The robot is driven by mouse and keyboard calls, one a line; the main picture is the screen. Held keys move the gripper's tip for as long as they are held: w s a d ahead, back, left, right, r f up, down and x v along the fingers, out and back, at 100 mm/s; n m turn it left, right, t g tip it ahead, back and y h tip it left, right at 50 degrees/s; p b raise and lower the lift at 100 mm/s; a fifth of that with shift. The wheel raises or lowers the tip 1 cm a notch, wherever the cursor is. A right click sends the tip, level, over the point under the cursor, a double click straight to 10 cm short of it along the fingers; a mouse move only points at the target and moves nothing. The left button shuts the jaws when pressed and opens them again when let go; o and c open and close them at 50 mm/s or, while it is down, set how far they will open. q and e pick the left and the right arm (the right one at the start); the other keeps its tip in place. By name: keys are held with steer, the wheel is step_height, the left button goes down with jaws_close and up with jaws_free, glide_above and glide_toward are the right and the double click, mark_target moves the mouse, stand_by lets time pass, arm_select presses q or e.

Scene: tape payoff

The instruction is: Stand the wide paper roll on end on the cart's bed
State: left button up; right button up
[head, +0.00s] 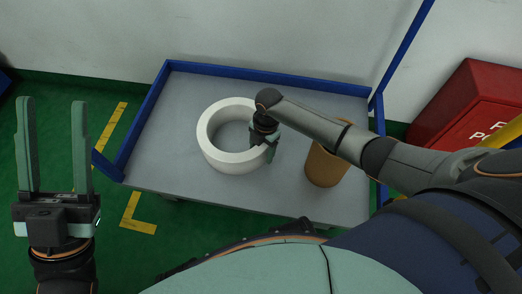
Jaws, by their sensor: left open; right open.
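The wide paper roll (235,160), a white ring with a large open hole, rests on end on the grey bed of the blue-railed cart (165,140), its hole facing up. My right gripper (268,148) is open at the roll's right wall, pointing down. It overlaps the wall in the picture, and part of its jaws is hidden, so I cannot tell whether they touch the roll. My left gripper (52,104) is open and empty, fingers pointing up the picture, left of the cart and away from the roll.
A brown cylinder (326,167) stands on the bed to the right, partly behind my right forearm. Blue rails (260,76) edge the bed. A red box (470,108) stands right of the cart. The bed's left part and front strip are clear.

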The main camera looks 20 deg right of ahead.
steer(key=r+p, duration=0.1)
steer(key=r, duration=0.2)
steer(key=r+p, duration=0.2)
steer(key=r, duration=0.1)
steer(key=d+r+p, duration=0.1)
steer(key=r, duration=0.3)
steer(key=shift+w+r, duration=0.1)
steer(key=shift+w, duration=0.15)
steer(key=shift+d+r+p, duration=0.1)
steer(key=shift+r+p, duration=0.2)
steer(key=shift+r, duration=0.05)
